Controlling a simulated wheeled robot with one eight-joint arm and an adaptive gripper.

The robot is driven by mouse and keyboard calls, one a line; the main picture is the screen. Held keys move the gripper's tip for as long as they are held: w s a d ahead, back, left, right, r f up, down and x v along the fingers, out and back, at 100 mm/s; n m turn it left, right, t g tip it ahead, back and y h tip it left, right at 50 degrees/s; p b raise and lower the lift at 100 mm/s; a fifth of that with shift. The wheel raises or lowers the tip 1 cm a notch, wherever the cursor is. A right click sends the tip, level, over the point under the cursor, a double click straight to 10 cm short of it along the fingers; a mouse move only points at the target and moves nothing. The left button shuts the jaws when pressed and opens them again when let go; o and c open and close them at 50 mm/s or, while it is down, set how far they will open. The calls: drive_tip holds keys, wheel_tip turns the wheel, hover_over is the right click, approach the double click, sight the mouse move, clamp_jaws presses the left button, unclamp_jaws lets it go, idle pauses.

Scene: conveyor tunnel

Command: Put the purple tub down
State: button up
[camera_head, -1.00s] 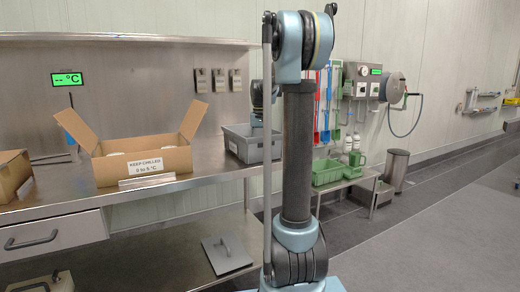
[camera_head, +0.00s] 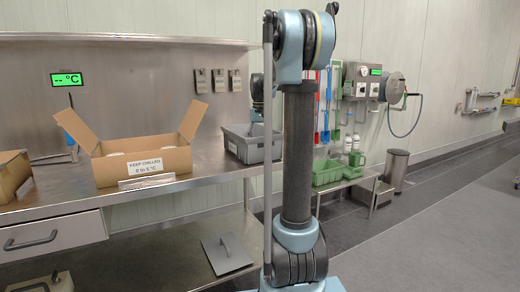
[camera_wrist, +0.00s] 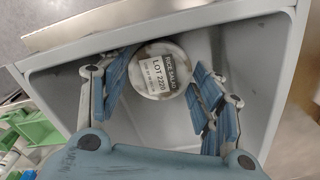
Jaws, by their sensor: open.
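A round tub (camera_wrist: 173,84) with a pale lid sits inside a grey bin (camera_wrist: 270,95) in the wrist view, near one wall. Its label reads RICE SALAD, LOT 2220. Its sides are mostly hidden and no purple shows. My gripper (camera_wrist: 163,75) is open over the bin, with blue-padded fingers on either side of the tub. I cannot tell whether any pad still touches it. In the head view the grey bin (camera_head: 238,149) stands at the right end of the steel counter, and my arm hides part of it. The tub and the fingers cannot be made out there.
An open cardboard box (camera_head: 117,171) marked KEEP CHILLED stands on the steel counter (camera_head: 205,168) left of the bin, with another box (camera_head: 10,178) at the far left. Green crates (camera_head: 327,174) stand on a low bench at right. The floor at right is clear.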

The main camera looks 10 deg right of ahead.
wheel_tip(320, 180, up, 10)
drive_tip(key=shift+f, duration=0.2)
idle(0.4)
